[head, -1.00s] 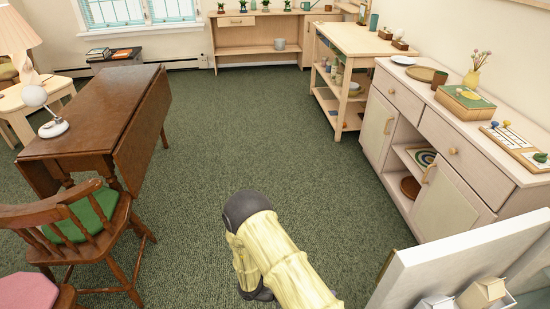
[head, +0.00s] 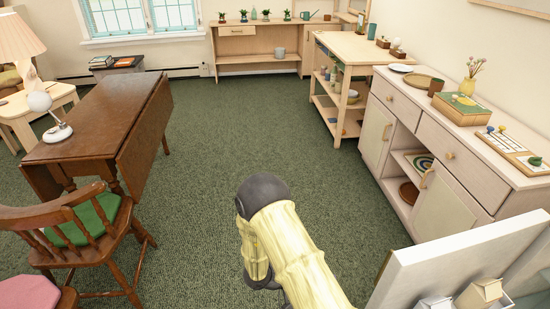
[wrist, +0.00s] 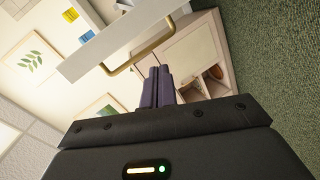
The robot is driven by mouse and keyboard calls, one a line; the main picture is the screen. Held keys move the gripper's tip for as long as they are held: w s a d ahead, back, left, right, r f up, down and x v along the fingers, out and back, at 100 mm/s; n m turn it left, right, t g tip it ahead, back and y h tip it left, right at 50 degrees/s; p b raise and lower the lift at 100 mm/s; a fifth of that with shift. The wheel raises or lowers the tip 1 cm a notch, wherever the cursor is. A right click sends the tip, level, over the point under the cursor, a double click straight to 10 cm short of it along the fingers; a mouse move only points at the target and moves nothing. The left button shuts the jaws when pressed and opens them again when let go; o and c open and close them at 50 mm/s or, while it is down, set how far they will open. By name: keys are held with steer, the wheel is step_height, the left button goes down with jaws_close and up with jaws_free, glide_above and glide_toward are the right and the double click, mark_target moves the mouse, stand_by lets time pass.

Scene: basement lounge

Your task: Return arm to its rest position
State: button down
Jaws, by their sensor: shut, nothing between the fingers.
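My arm, in a pale yellow quilted cover with a dark joint cap, rises from the bottom middle of the head view. My gripper (wrist: 157,88) shows in the wrist view as two dark purple fingers lying together, shut with nothing between them. It does not show in the head view. The wrist view is tilted. A brass handle (wrist: 136,60) on a white panel appears beyond the fingers there; I cannot tell the distance.
A brown drop-leaf table (head: 95,125) and wooden chair (head: 95,235) stand at left. Green carpet (head: 240,130) is clear between them.

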steer(key=w+a+r+t+y, duration=0.4)
steer(key=w+r+t+y, duration=0.1)
steer(key=w+r+y, duration=0.6)
steer(key=s+d+r+n+g+y, duration=0.15)
steer(key=s+r, duration=0.35)
steer(key=s, duration=0.5)
steer(key=s+d+r+n+g+y, duration=0.1)
steer(key=s+d+r+g+y, duration=0.2)
steer(key=s, duration=0.7)
step_height(320, 180, up, 17)
steer(key=h+p, duration=0.1)
steer(key=p, duration=1.5)
steer(key=shift+r, duration=0.15)
steer(key=shift+d+m+t, duration=0.1)
steer(key=shift+m+t, duration=0.15)
